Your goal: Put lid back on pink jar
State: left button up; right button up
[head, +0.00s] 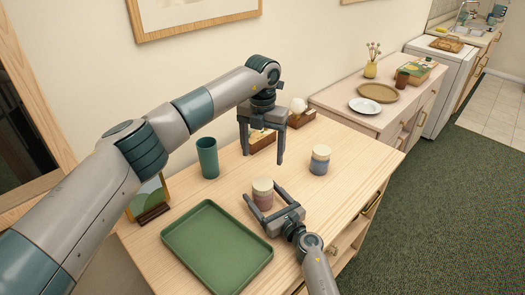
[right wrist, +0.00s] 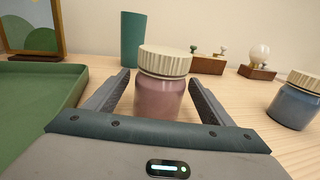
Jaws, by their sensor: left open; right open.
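The pink jar (head: 264,201) stands upright on the light wooden cabinet top, just behind the green tray's right corner. A cream ribbed lid (head: 262,185) sits on its mouth; whether it is screwed down I cannot tell. In the right wrist view the pink jar (right wrist: 160,98) and its lid (right wrist: 165,61) are close and central. My right gripper (head: 265,199) is open, low, with its fingers on either side of the jar's body; contact is not clear. My left gripper (head: 263,158) is open and empty, pointing down above the cabinet top behind the jar.
A blue jar (head: 319,166) with a similar lid stands to the right. A green tray (head: 217,245) lies at the front left. A green cup (head: 207,158) and a picture frame (head: 150,199) stand at the left. Small wooden boxes (head: 301,119) are at the back, partly behind my left gripper.

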jog(key=b+v, duration=0.1)
jog(key=v, duration=1.6)
jog(key=shift+s+d, duration=0.15)
jog(key=shift+r, duration=0.15)
